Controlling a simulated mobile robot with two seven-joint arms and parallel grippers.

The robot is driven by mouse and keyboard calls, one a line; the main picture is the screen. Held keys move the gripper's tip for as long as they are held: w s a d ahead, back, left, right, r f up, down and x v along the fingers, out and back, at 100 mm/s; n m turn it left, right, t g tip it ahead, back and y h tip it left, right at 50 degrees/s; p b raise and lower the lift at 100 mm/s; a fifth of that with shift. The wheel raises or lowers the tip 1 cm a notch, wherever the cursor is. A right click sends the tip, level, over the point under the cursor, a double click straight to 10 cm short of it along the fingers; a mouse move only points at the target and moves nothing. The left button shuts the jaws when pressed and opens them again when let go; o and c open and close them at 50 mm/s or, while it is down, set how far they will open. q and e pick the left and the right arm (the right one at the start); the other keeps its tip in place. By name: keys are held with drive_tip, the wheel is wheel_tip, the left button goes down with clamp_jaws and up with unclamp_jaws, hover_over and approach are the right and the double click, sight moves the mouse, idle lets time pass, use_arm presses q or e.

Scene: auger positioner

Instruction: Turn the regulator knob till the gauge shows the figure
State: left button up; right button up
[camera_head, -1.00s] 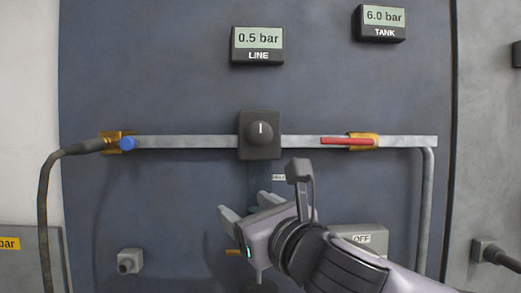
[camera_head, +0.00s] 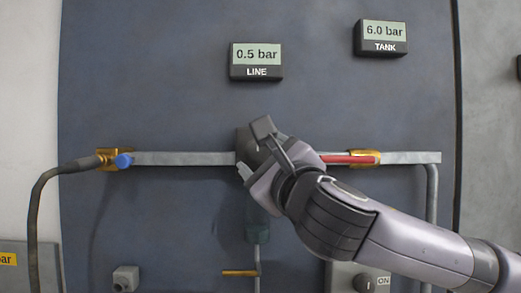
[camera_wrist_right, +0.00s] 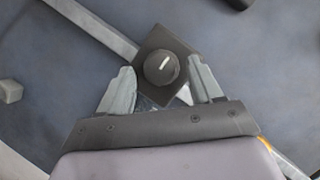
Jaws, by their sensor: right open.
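The regulator knob (camera_wrist_right: 161,67) is dark and round with a white mark, on a dark square block (camera_wrist_right: 172,42); my right arm mostly hides it in the head view. My right gripper (camera_head: 250,168) is open in front of the block. In the wrist view its two fingers stand on either side of the knob, with visible gaps; I cannot tell whether the tips reach its depth. The LINE gauge (camera_head: 257,60) above reads 0.5 bar. A yellow label (camera_head: 7,259) at the left edge ends in "bar"; its figure is cut off. My left gripper is not in view.
The TANK gauge (camera_head: 383,38) reads 6.0 bar. A grey pipe (camera_head: 185,158) runs across the panel, with a blue-handled valve (camera_head: 123,160) and a red lever (camera_head: 348,159). A switch box (camera_head: 345,277) stands below my arm.

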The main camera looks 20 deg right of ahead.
drive_tip(key=shift+w+r, duration=0.1)
drive_tip(key=shift+w, duration=0.55)
drive_tip(key=c, duration=0.9)
